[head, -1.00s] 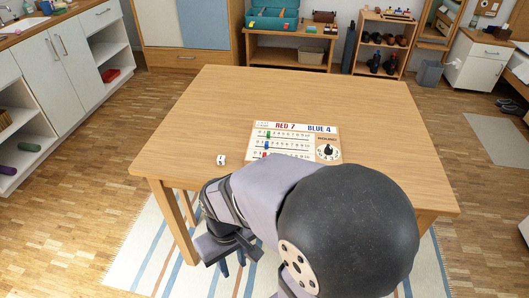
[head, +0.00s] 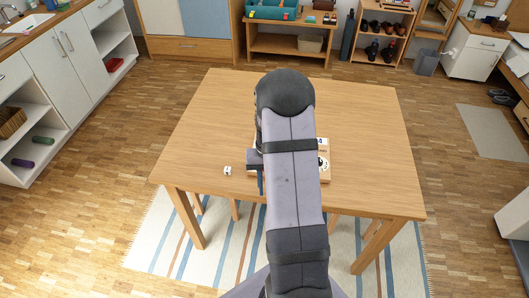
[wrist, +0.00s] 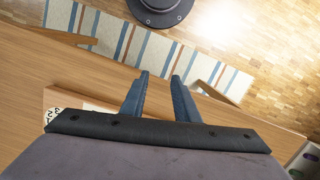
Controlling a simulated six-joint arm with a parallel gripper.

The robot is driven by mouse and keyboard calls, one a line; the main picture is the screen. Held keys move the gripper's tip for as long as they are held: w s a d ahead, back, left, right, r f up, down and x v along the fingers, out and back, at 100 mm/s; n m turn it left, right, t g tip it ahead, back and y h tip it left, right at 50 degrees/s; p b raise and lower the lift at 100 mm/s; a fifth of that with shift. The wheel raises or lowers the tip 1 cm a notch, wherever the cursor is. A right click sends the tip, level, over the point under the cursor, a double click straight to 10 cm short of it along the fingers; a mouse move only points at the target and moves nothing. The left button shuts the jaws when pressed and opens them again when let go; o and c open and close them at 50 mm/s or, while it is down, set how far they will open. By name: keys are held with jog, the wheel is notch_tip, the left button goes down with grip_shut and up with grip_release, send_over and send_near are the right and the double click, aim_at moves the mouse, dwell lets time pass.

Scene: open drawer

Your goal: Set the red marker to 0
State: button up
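The scoreboard (head: 326,174) lies on the table, mostly hidden behind my arm in the head view. In the wrist view a corner of the scoreboard (wrist: 50,97) with part of the dial shows at the lower left, behind my gripper body. The red marker is hidden in both current views. My gripper (wrist: 160,75) is open and empty, its two blue fingers apart over the table's edge. In the head view a blue finger (head: 260,182) shows left of my arm, near the scoreboard's left side.
A white die (head: 227,170) lies on the wooden table (head: 200,130), left of my gripper. The table's left, right and far areas are clear. A striped rug (head: 225,240) lies below. Shelves and cabinets stand well away from the table.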

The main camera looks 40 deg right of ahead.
jog(key=shift+m+t+h, duration=0.4)
jog(key=shift+m+t, duration=0.4)
jog(key=shift+m, duration=0.1)
jog(key=w+d+r, duration=0.1)
jog(key=w+r, duration=0.1)
jog(key=w, duration=0.1)
jog(key=w+d+r, duration=0.2)
jog(key=w, duration=0.1)
jog(key=w+d+r, duration=0.2)
jog(key=w, duration=0.1)
jog(key=shift+w+d, duration=0.2)
jog(key=shift+w, duration=0.2)
jog(key=shift+s+a+f, duration=0.1)
jog(key=shift+f, duration=0.25)
jog(key=shift+f+p, duration=0.75)
jog(key=shift+f, duration=2.65)
grip_shut()
